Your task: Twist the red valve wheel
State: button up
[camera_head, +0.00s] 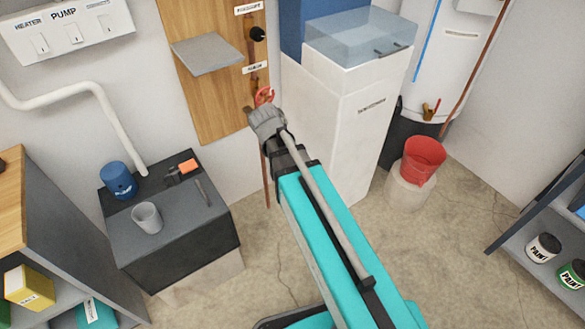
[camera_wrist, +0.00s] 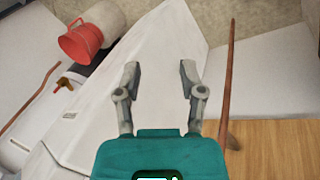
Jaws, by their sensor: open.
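The red valve wheel (camera_head: 263,96) sits on the pipe at the right edge of the wooden wall panel in the head view, partly covered by my gripper (camera_head: 260,114). My gripper's end is right by the wheel there; I cannot tell whether they touch. In the wrist view my gripper (camera_wrist: 160,72) has its two fingers apart with nothing between them. The wheel does not show in the wrist view. The copper pipe (camera_wrist: 229,85) runs to the right of the fingers there.
A white cabinet (camera_head: 343,120) stands just right of my gripper. The wooden panel (camera_head: 205,100) carries a grey shelf (camera_head: 206,55). A dark-topped table (camera_head: 180,225) holds a blue can and a grey cup. A red bucket (camera_head: 424,155) stands at right. Middle floor is open.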

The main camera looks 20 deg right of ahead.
jog(key=shift+s+a+r+n+y+p, duration=0.15)
jog(key=shift+s+n+y+p, duration=0.25)
jog(key=shift+s+y, duration=0.35)
jog(key=shift+s+a+r+n+y+p, duration=0.15)
jog(key=shift+s+n+y, duration=0.4)
jog(key=shift+s, duration=0.45)
jog(key=shift+s+a+r+n+y+p, duration=0.15)
jog(key=shift+s+n+y+p, duration=0.15)
jog(key=shift+s+n+y, duration=0.4)
jog(key=shift+s+f+m, duration=0.1)
jog(key=shift+f+m, duration=0.05)
jog(key=shift+m, duration=0.1)
jog(key=w+a+r+n+t+h+b, duration=0.15)
jog(key=w+n+h+b, duration=0.35)
jog(key=w+n+h, duration=0.7)
jog(key=w+a+r+n+t+h+b, duration=0.3)
jog(key=w+a+r+n, duration=0.5)
jog(key=a, duration=0.5)
jog(key=w+n+t+h, duration=0.1)
jog(key=w+n, duration=0.1)
jog(key=w, duration=0.1)
jog(key=shift+w+r+h+b, duration=0.2)
jog(key=shift+w+h+b, duration=0.2)
